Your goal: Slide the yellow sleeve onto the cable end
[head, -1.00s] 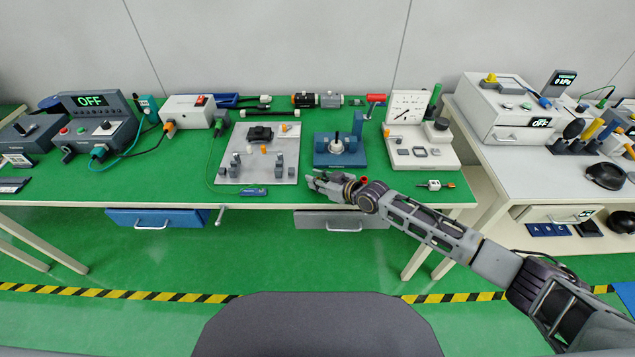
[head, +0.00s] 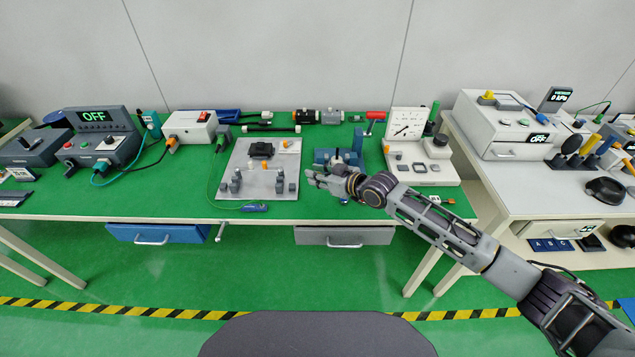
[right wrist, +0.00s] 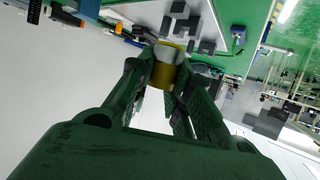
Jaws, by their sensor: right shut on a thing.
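My right gripper (head: 316,180) is over the front part of the green bench, just right of the grey fixture plate (head: 235,180). In the right wrist view its fingers are shut around the yellow sleeve (right wrist: 164,73), which sits between the fingertips. In the head view the sleeve is too small to make out surely. A thin green cable (head: 209,184) runs from a dark plug down the plate's left side toward a small blue piece (head: 254,208) at its front edge. I cannot tell which part is the cable end. My left gripper is out of view.
Grey clamp posts (head: 279,187) and a black block (head: 261,149) stand on the plate. A blue stand (head: 325,155) is partly behind my right gripper. A white gauge unit (head: 420,172) stands to the right. A power box (head: 190,127) stands behind left.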

